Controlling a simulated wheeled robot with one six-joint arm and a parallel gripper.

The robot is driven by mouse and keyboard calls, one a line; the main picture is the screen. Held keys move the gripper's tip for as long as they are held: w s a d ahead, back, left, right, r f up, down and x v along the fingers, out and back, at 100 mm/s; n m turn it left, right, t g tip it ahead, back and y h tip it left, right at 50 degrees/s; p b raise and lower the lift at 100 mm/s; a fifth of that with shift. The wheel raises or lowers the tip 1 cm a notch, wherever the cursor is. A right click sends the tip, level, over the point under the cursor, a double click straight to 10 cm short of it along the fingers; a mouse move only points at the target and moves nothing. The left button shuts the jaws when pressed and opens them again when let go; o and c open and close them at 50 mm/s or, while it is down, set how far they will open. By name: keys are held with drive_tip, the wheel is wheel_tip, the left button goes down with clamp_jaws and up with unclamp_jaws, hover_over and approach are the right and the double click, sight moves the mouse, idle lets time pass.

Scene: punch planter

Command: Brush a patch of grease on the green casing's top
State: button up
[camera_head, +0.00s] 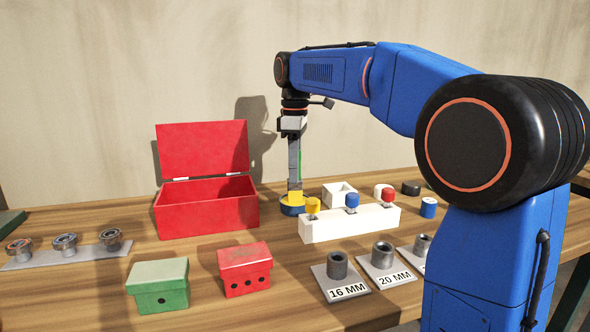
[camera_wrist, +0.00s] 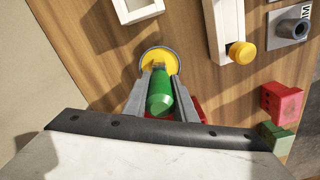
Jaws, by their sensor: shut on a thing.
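The green casing (camera_head: 158,288) is a small box with a pale green top and a dark hole in its front, at the front left of the table. Its corner also shows at the lower right of the wrist view (camera_wrist: 280,138). My gripper (camera_head: 295,183) points straight down at the back of the table, well away from the casing. It is shut on a green-handled tool, likely the brush (camera_wrist: 160,97). The tool's lower end is hidden.
An open red box (camera_head: 206,211) stands left of the tin. A white rack (camera_head: 350,223) with yellow, blue and red knobs stands right of it. A red casing (camera_head: 244,270) sits beside the green one. Labelled metal sleeves (camera_head: 338,266) and a bearing strip (camera_head: 66,254) lie nearby.

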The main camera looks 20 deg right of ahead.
idle(0.3)
drive_tip(key=shift+r, duration=3.5)
